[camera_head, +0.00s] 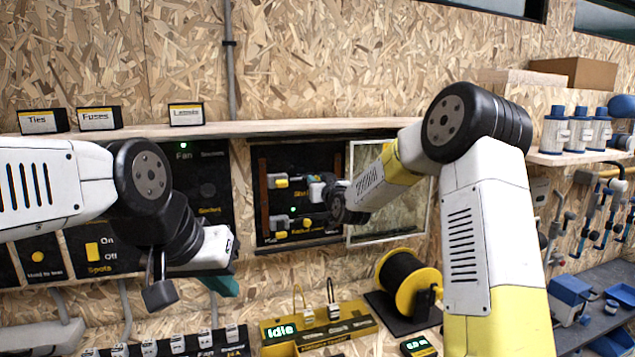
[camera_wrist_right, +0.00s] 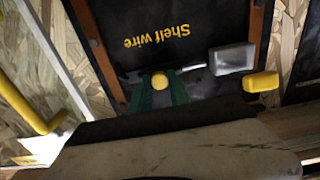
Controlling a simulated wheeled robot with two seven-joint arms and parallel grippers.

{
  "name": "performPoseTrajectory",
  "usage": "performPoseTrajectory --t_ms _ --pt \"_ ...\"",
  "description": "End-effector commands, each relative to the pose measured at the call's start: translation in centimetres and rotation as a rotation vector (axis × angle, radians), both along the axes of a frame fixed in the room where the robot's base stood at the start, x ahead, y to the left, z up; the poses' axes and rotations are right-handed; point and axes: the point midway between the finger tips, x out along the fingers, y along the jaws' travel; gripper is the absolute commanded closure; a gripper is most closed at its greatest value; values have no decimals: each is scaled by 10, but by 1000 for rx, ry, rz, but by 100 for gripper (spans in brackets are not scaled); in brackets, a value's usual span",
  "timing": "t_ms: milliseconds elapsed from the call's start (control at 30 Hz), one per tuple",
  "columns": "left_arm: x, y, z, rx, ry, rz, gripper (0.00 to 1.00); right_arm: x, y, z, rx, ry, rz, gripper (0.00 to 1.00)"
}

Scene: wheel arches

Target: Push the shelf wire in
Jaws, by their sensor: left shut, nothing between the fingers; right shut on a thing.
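The black panel in a wall recess shows in the head view (camera_head: 272,222). In the right wrist view the panel (camera_wrist_right: 115,65) carries an upside-down yellow "Shelf wire" label (camera_wrist_right: 157,42). My right gripper is at the panel in the head view (camera_head: 318,188). In the wrist view its green fingers (camera_wrist_right: 160,92) are shut on a small yellow-ended piece (camera_wrist_right: 160,80), likely the shelf wire's plug, beside that label. How deep it sits cannot be told. My left gripper (camera_head: 222,284) is shut and empty, low in front of the wall, left of the panel.
A framed glass door (camera_head: 395,215) stands open right of the panel. Other yellow-and-white plugs (camera_head: 281,226) sit on the panel. A wooden shelf (camera_head: 260,128) runs above. A yellow cable spool (camera_head: 408,282) and an "Idle" box (camera_head: 300,328) stand below.

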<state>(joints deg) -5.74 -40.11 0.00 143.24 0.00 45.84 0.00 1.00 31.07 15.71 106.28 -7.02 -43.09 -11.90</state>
Motion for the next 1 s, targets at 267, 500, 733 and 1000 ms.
performPoseTrajectory --t_ms 267,500,733,1000 --pt "0 0 0 0 0 0 100 0 0 0 0 1 0 100" --pt "0 0 0 0 0 0 100 0 0 0 0 1 0 100" --pt "0 0 0 0 0 0 100 -1 2 0 0 1 1 100" --pt "0 0 0 0 0 0 100 -11 33 -1 -1 2 3 100"
